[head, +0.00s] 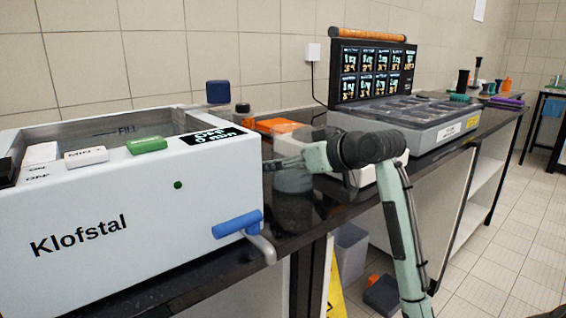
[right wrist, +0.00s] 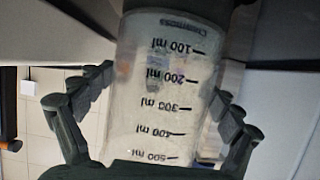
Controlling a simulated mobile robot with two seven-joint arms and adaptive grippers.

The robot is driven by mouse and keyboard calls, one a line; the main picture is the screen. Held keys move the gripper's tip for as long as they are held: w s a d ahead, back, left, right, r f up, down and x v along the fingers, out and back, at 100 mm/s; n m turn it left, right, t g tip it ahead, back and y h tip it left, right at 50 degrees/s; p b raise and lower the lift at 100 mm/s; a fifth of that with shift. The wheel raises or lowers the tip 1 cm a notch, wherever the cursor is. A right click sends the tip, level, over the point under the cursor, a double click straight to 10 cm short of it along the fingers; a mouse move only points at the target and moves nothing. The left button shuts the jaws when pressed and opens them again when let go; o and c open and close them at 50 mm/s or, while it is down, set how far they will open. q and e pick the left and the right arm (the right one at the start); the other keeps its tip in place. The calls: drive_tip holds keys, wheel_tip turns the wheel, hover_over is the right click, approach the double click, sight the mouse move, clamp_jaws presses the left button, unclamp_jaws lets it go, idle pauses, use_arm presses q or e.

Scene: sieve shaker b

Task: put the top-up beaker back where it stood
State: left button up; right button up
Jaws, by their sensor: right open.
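The top-up beaker (head: 293,180) is clear, with black millilitre marks. It stands on the dark bench just right of the white Klofstal bath (head: 120,215). My right gripper (head: 284,163) is at the beaker, its fingers open on either side of it. In the right wrist view the beaker (right wrist: 160,85) fills the middle between the spread fingers, its marks upside down in the picture. I cannot tell whether a finger touches the glass. My left gripper is out of view.
The bath's blue-handled tap (head: 238,224) juts out over the bench edge. Behind the beaker are an orange box (head: 277,126) and an orange-brown bottle (head: 243,114). A grey unit with trays (head: 420,118) and a display panel (head: 374,73) stand farther right. A grey bin (head: 350,252) is below.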

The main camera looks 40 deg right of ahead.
drive_tip(key=v, duration=1)
drive_tip(key=shift+s, duration=0.15)
drive_tip(key=shift+c, duration=0.4)
idle(0.5)
